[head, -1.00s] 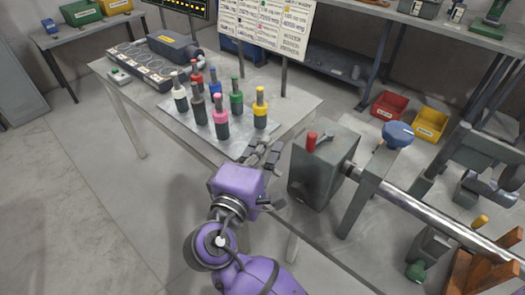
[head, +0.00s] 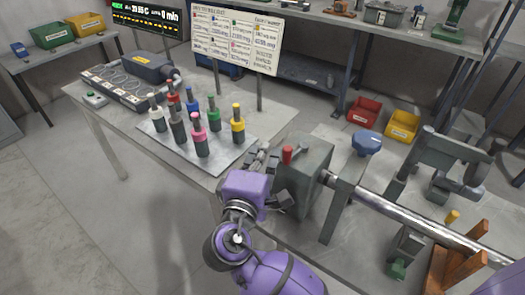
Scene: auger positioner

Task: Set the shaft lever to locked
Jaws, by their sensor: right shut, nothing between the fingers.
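A grey box (head: 312,185) stands at the near end of a long metal shaft (head: 405,215). A short red handle (head: 287,155) stands up on the box's top left. I cannot tell for sure which of these is the shaft lever, nor read a locked mark. My right gripper (head: 270,165) is shut and empty, just left of the grey box and close to the red handle. Whether it touches the box cannot be told. My left gripper is out of view.
Several colour-capped cylinders stand on a metal plate (head: 179,157) on the left table. A printed board (head: 235,40) stands behind them. Red (head: 364,111) and yellow (head: 402,125) bins sit at the back. An orange-brown wooden stand (head: 455,265) is under the shaft at lower right.

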